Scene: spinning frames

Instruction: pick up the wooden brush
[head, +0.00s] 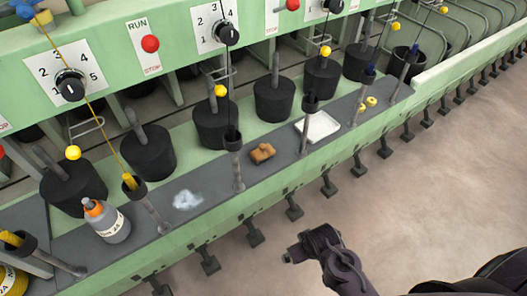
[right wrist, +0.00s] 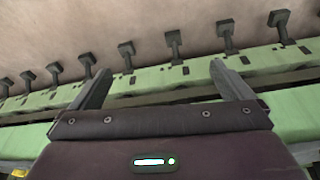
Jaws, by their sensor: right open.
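The wooden brush (head: 262,153) is a small brown block-like thing lying on the grey ledge of the green spinning frame, near the middle of the head view. My right gripper (head: 297,250) is over the floor in front of the frame, below and to the right of the brush and well apart from it. In the right wrist view my right gripper (right wrist: 160,80) is open, with nothing between its fingers. The brush is not visible in that view. My left gripper is not in view.
A white tray (head: 317,127) lies right of the brush, with yellow pieces (head: 370,101) beyond it. A white fluffy patch (head: 187,200) and a grey bottle (head: 106,221) are to the left. Upright spindles (head: 236,165) rise along the ledge. Dark feet (head: 294,209) stick out below.

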